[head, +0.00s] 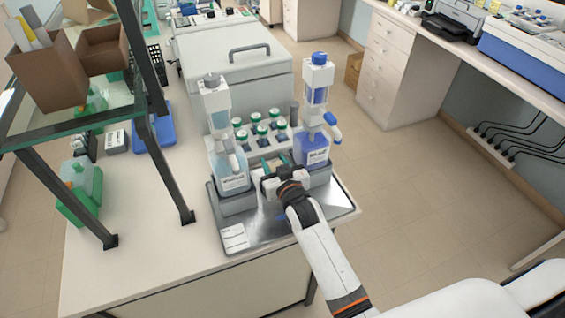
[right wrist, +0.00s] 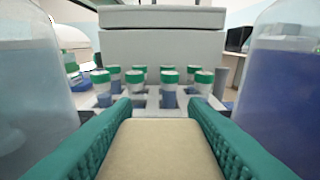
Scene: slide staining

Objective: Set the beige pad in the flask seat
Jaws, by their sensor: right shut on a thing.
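My right gripper (head: 273,166) is shut on the beige pad (right wrist: 160,150). In the right wrist view the pad fills the space between the two green ribbed fingers. In the head view the gripper is between two dispenser bottles, a clear one (head: 231,172) on the left and a blue one (head: 312,150) on the right. Both stand in grey holders on a metal tray (head: 270,232). I cannot make out which part is the flask seat; the gripper and arm cover the area between the holders. The pad is not clearly seen in the head view. My left gripper is not in view.
A rack of green-capped vials (head: 262,132) is just beyond the gripper. A large grey box-shaped unit (head: 235,75) stands behind it. A glass-topped shelf frame (head: 150,130) is at the left.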

